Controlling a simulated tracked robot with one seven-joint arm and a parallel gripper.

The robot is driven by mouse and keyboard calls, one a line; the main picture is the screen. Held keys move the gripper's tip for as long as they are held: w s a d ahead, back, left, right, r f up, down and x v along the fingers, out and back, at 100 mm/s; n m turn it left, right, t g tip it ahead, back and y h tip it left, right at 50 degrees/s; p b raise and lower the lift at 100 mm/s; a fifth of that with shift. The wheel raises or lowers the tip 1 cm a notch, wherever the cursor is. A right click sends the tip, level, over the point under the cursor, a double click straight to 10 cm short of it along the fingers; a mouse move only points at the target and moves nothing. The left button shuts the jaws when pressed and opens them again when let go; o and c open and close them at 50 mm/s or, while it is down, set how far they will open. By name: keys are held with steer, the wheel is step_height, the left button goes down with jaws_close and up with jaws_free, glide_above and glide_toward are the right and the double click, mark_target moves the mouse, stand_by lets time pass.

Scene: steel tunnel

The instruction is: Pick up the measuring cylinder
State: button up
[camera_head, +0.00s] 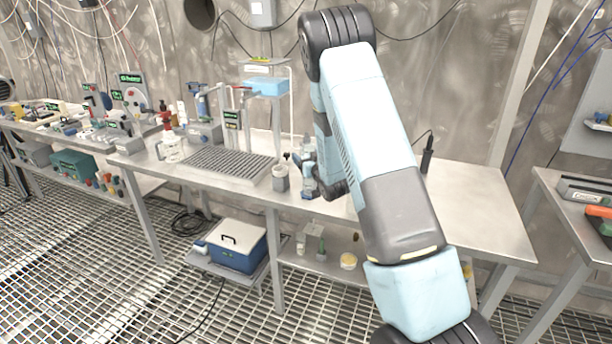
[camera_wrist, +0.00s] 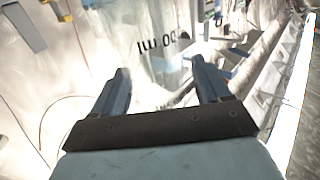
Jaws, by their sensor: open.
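The measuring cylinder (camera_wrist: 165,45) is clear, with dark "ml" lettering that appears turned round in the wrist view. It is close, just beyond and between the fingertips, and its outline is washed out by glare. My gripper (camera_wrist: 162,78) is open, with a dark blue finger on either side and nothing gripped. In the head view, a clear upright vessel with a bluish base (camera_head: 308,186), likely the cylinder, stands on the steel bench beside my gripper (camera_head: 322,188). My arm hides part of that area, and I cannot tell whether the fingers touch it.
A grey cup (camera_head: 280,178) stands just left of the vessel. A grey ribbed rack (camera_head: 230,163) and a stand with a blue tray (camera_head: 266,86) are further left and behind. A dark upright object (camera_head: 427,155) is to the right. The bench's right end (camera_head: 475,200) is clear.

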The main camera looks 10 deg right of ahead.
steer(key=shift+c, duration=0.2)
jaws_close()
stand_by(0.6)
